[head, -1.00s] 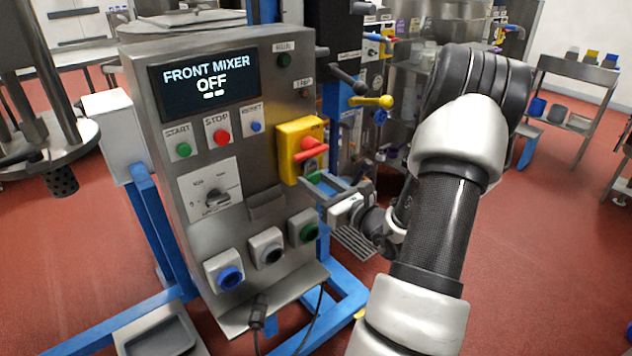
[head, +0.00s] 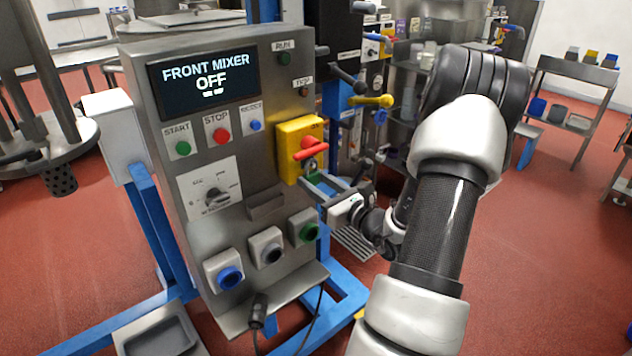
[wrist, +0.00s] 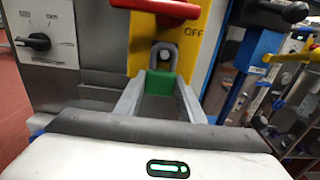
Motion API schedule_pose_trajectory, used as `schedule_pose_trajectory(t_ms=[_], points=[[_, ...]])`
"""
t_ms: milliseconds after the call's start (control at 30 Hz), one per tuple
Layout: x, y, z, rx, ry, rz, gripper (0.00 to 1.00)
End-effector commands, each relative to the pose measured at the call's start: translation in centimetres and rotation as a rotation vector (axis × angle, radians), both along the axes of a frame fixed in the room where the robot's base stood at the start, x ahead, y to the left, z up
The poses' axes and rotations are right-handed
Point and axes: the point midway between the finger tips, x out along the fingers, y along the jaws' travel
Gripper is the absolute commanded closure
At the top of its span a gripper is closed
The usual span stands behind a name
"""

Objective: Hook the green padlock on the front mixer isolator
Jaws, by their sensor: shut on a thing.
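The green padlock (wrist: 160,88) is between the two fingers of my gripper (wrist: 164,84), which is shut on its body. Its grey shackle (wrist: 164,50) points up in front of the lower part of the yellow front mixer isolator (wrist: 197,42). The shackle overlaps the isolator's lock hole area; I cannot tell whether it passes through. The red isolator handle (wrist: 165,5) is just above. In the head view, my gripper (head: 320,183) is at the lower edge of the isolator (head: 290,140), below its red handle (head: 311,148); the padlock is small there.
The grey panel (head: 260,180) carries a FRONT MIXER OFF display (head: 205,78), buttons and a selector knob (head: 215,197). Sockets (head: 267,247) line its lower part. A yellow-handled valve (head: 371,101) and blue frame stand to the right of the isolator.

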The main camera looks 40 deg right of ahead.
Motion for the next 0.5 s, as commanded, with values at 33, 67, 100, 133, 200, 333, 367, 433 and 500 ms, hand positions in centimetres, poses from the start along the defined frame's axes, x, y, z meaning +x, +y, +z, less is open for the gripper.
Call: schedule_pose_trajectory(t_ms=[33,67,100,133,200,333,367,433,500], points=[[0.1,0.17,-0.23,0.001,0.005,0.003,0.82],[0.1,0.18,-0.24,0.001,0.005,0.003,0.82],[0.1,0.18,-0.24,0.001,0.005,0.003,0.82],[0.1,0.19,-0.24,0.001,0.005,0.003,0.82],[0.1,0.2,-0.25,0.001,0.005,0.004,0.59],[0.1,0.28,-0.24,0.002,0.005,0.005,0.43],[0.11,0.31,-0.23,0.002,0.005,0.006,0.43],[0.12,0.37,-0.2,0.002,0.004,0.008,0.43],[0.14,0.42,-0.17,0.002,0.003,0.009,0.43]])
